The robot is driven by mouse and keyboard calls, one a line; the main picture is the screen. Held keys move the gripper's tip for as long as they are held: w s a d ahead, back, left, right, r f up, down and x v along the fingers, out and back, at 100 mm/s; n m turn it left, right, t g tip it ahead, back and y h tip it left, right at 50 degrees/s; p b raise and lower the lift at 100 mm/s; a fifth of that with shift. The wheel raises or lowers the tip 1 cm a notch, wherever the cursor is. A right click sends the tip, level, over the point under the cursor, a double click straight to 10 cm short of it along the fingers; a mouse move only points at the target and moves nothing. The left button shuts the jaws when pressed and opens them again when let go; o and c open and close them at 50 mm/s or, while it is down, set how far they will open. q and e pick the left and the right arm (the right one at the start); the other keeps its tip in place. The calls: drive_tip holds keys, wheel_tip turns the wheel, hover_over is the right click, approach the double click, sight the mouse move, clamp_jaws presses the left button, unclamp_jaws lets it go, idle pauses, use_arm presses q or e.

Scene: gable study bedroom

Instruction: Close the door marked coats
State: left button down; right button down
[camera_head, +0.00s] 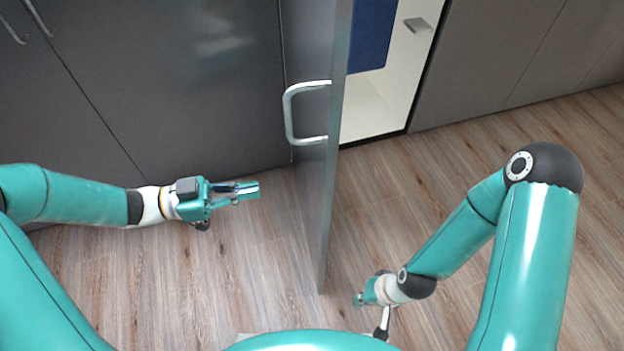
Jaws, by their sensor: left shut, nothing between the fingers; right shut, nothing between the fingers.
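A dark grey door (318,175) stands swung open towards me, seen nearly edge-on, with a pale metal D-shaped handle (289,115) on its left face. No coats label is readable on it. Right of the door the cabinet inside shows pale, with a dark blue hanging item (372,35). My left gripper (252,190) is shut and empty, left of the door and below the handle, apart from both. My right gripper (360,299) is low, right of the door's bottom edge, shut, with its fingers partly hidden; I see no contact with the door.
Closed dark grey cabinet fronts (180,75) stand on the left, with handles at the top left. More grey fronts (500,55) stand on the right. A small grey object (417,25) is in the open compartment. The wood floor (440,170) is clear around the door.

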sight(321, 180)
use_arm(q)
drive_tip(key=d, duration=0.3)
drive_tip(key=w+d, duration=0.1)
drive_tip(key=d, duration=0.3)
drive_tip(key=w+d, duration=0.1)
drive_tip(key=d, duration=0.3)
drive_tip(key=shift+b, duration=0.4)
